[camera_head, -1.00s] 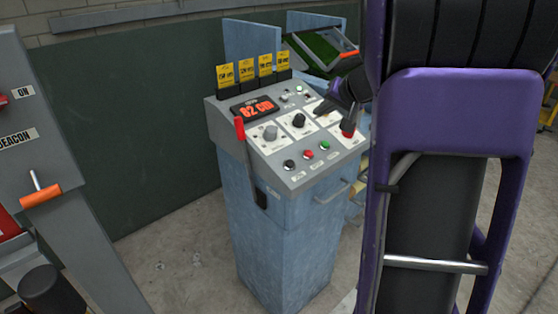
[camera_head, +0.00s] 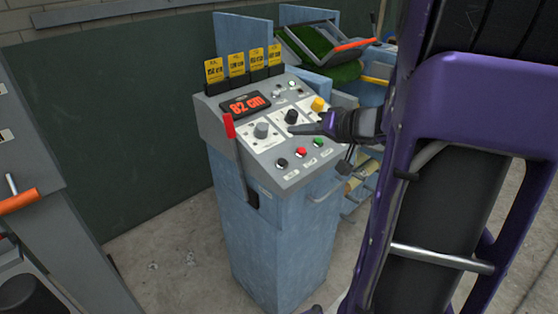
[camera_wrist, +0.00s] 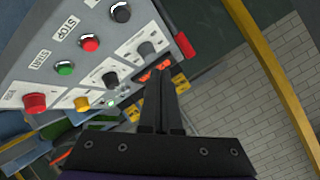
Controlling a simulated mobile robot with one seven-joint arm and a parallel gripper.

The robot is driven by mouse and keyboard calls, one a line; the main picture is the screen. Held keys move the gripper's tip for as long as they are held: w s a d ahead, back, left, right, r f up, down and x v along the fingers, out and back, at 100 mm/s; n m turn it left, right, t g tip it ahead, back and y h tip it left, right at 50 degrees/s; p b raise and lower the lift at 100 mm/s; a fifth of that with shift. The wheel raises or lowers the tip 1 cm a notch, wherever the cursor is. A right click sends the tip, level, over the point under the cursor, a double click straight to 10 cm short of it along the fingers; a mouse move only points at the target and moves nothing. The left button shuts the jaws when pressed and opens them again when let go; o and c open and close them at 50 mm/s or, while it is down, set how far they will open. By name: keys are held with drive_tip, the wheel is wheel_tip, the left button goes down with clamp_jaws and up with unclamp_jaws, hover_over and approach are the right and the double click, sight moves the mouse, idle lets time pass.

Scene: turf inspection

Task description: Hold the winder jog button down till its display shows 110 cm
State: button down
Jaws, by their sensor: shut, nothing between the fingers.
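The winder's control console (camera_head: 215,120) is a blue cabinet with a sloped grey panel. Its display (camera_head: 245,105) reads 82 cm in red. A black push button (camera_head: 281,163) sits at the front left of the panel, beside a red button (camera_head: 300,153) and a green button (camera_head: 318,142). In the wrist view the black button (camera_wrist: 120,12) is at the top; its label is not readable, while the red and green ones read STOP and START. My gripper (camera_head: 291,130) is shut and empty, over the panel near the middle knob. Its fingers (camera_wrist: 162,78) appear clear of the black button.
Black knobs (camera_head: 291,117), a yellow button (camera_head: 318,104) and a red-handled lever (camera_head: 229,126) crowd the panel. Yellow cards (camera_head: 237,62) stand along its back edge. A red mushroom button (camera_wrist: 34,102) shows in the wrist view. A turf roll and frame stand behind. Concrete floor lies left.

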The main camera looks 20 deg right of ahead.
sight(282, 162)
idle(0.3)
drive_tip(key=f+b, duration=0.1)
drive_tip(key=f, duration=0.1)
drive_tip(key=w+f+b, duration=0.1)
drive_tip(key=f, duration=0.1)
drive_tip(key=w+f, duration=0.1)
drive_tip(key=f, duration=0.2)
drive_tip(key=shift+w+a+f+b, duration=0.1)
drive_tip(key=shift+w+a+b, duration=0.05)
drive_tip(key=shift+a+b, duration=0.25)
drive_tip(key=shift+w+a+f+b, duration=0.1)
drive_tip(key=shift+w+f+b, duration=0.15)
drive_tip(key=shift+f+b, duration=0.5)
drive_tip(key=shift+b, duration=0.45)
idle(0.8)
drive_tip(key=shift+w+f+b, duration=0.15)
drive_tip(key=shift+f+b, duration=0.05)
drive_tip(key=shift+b, duration=0.25)
